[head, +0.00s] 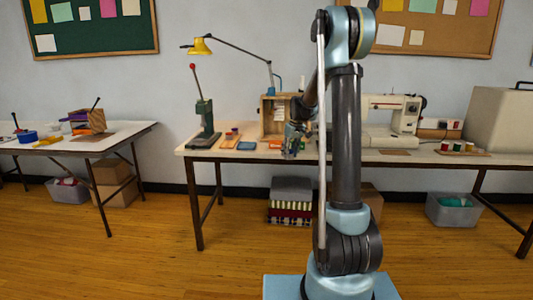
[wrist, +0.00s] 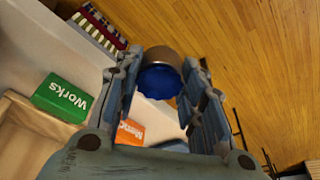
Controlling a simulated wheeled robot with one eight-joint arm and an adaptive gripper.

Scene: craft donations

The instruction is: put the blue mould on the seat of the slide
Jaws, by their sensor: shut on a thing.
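My gripper (head: 294,146) hangs over the front edge of the middle table, before an open wooden box. In the wrist view my gripper (wrist: 165,85) is shut on a short round piece, the blue mould (wrist: 158,83), with a deep blue face and a brownish side. It is held between the fingertips; in the head view I cannot make it out. A green press (head: 204,118) with a red-knobbed lever stands at the left of the same table. I cannot tell the slide or its seat apart from the press in these views.
The wooden box (head: 264,120) stands behind my gripper. Flat orange (head: 230,141) and blue (head: 247,146) pieces lie right of the press. The wrist view shows a green block (wrist: 63,98) reading "Works" and an orange block (wrist: 129,131). A sewing machine (head: 400,115) stands to the right.

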